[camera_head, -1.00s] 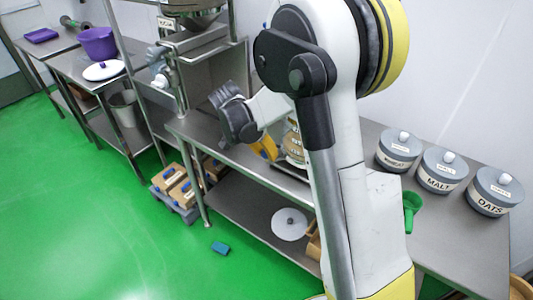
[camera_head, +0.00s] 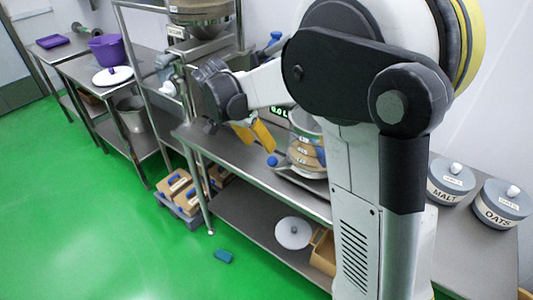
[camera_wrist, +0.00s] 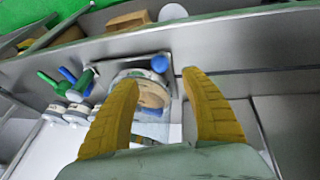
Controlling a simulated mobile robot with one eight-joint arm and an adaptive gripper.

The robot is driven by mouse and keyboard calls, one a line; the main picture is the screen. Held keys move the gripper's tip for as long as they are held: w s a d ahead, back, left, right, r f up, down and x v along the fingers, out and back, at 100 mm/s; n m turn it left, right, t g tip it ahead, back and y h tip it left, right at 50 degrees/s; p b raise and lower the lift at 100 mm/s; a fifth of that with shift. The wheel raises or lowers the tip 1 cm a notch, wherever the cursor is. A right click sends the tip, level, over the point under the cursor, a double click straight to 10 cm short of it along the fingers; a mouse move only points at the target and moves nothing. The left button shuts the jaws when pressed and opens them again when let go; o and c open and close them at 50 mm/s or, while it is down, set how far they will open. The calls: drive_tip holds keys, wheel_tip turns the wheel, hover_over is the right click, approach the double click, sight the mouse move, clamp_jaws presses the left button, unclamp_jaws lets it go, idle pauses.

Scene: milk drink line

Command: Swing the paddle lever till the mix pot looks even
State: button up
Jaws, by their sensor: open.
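My gripper (camera_head: 260,147) has yellow fingers, spread apart with nothing between them. It hangs just left of a clear pot (camera_head: 307,152) with tan contents in it, which stands on the middle bench and looks like the mix pot. In the wrist view the same pot (camera_wrist: 150,92) shows beyond and between my gripper's fingertips (camera_wrist: 160,76). A blue ball knob (camera_head: 272,161) sits beside the pot's left side and also shows in the wrist view (camera_wrist: 160,63). I cannot tell whether it belongs to the paddle lever. How even the contents are is unclear.
MALT (camera_head: 450,184) and OATS (camera_head: 500,204) canisters stand on the bench at right. A metal hopper (camera_head: 200,12) on a rack is at upper left. A white lid (camera_head: 293,232) lies on the lower shelf. A blue block (camera_head: 223,257) lies on the open green floor.

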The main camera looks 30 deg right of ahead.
sight(270, 159)
drive_tip(key=shift+v, duration=1.05)
drive_tip(key=d+f+m, duration=0.1)
drive_tip(key=f+m, duration=0.2)
drive_tip(key=d+f+m, duration=0.2)
drive_tip(key=f+m, duration=0.1)
drive_tip(key=f, duration=0.1)
drive_tip(key=d+f+m+p, duration=0.1)
drive_tip(key=d+f+m, duration=0.1)
drive_tip(key=f+m, duration=0.1)
drive_tip(key=shift+s+d+f+m, duration=0.15)
drive_tip(key=shift+f+m, duration=0.15)
drive_tip(key=shift+f, duration=0.2)
drive_tip(key=shift+c, duration=0.5)
clamp_jaws()
